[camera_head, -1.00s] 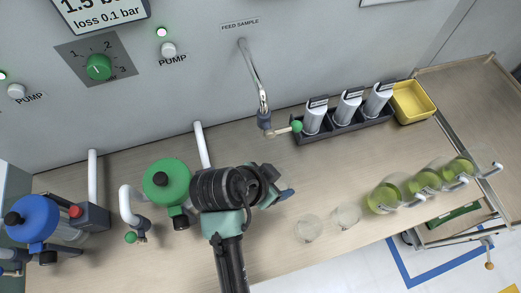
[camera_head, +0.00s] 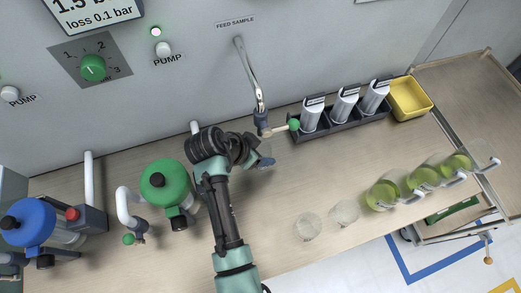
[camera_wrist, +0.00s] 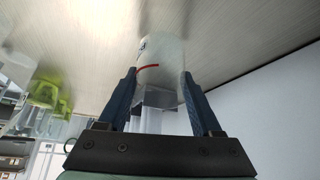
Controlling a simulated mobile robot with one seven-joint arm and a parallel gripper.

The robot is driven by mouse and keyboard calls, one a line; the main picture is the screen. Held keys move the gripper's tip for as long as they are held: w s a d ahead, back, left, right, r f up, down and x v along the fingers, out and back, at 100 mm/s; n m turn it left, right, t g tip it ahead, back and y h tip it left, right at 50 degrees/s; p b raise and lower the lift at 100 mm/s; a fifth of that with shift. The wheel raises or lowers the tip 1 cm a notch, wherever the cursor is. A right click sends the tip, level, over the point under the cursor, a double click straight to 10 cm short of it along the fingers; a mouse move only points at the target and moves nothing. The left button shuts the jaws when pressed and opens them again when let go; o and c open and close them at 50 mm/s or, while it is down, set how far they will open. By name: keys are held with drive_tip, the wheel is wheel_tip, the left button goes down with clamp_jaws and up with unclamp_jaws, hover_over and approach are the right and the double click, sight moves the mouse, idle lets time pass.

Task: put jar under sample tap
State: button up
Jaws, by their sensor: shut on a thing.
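A clear jar with a red line (camera_wrist: 161,72) is held between the two blue fingers of my gripper (camera_wrist: 163,100) in the wrist view. In the head view my gripper (camera_head: 263,160) is over the bench, just below the sample tap, and the jar is mostly hidden by the fingers and arm. The sample tap (camera_head: 261,112) hangs from the wall under the "FEED SAMPLE" label and has a green-ended handle (camera_head: 293,124). The gap between jar and tap outlet cannot be judged.
A dark rack (camera_head: 340,128) with white containers and a yellow bin (camera_head: 410,100) stand right of the tap. Two clear jars (camera_head: 308,226) (camera_head: 344,211) and beakers of green liquid (camera_head: 384,195) stand near the front edge. A green-topped pump (camera_head: 165,182) stands left.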

drive_tip(key=shift+f, duration=0.1)
drive_tip(key=o, duration=1.3)
drive_tip(key=shift+o, duration=0.2)
drive_tip(key=shift+s+a+r, duration=0.1)
drive_tip(key=shift+a+r, duration=0.05)
drive_tip(key=shift+r, duration=0.3)
drive_tip(key=v, duration=1.1)
drive_tip(key=shift+r, duration=0.15)
